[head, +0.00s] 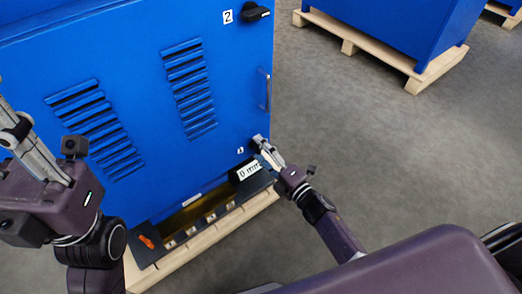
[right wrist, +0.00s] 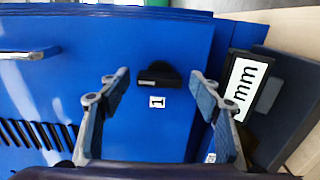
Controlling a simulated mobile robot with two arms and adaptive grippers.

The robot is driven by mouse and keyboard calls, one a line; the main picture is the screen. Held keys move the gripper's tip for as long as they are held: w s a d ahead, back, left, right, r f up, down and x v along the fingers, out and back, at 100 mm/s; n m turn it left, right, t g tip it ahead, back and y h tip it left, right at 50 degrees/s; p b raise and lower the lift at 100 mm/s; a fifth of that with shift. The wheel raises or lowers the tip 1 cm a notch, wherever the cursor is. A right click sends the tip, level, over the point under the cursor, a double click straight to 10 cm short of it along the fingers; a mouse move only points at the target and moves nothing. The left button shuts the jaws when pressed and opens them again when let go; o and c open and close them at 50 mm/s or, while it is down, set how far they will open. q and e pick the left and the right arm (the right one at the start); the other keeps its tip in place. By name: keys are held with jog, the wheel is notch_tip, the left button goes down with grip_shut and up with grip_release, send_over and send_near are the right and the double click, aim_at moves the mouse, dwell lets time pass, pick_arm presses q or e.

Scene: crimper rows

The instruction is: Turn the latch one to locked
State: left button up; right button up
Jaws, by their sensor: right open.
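Latch one is a black turn handle (right wrist: 158,75) beside the label "1" (right wrist: 157,102) on the blue cabinet door; its bar lies roughly level in the right wrist view. In the head view the label "1" (head: 240,150) shows near the door's lower right corner, with the latch mostly hidden by my right gripper (head: 262,146). That gripper is open, with one finger on each side of the latch in the right wrist view; I cannot tell whether they touch it. My left gripper (head: 32,150) is at the left edge, its fingertips cut off.
A second black latch (head: 257,12) sits by the label "2" at the door's top right. A door handle (head: 264,90) stands between the latches. A "mm" card (head: 249,170) and an open lower bay (head: 195,219) lie below the door. Grey floor is free to the right.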

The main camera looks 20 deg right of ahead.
jog(key=v, duration=1.2)
dwell(0.3)
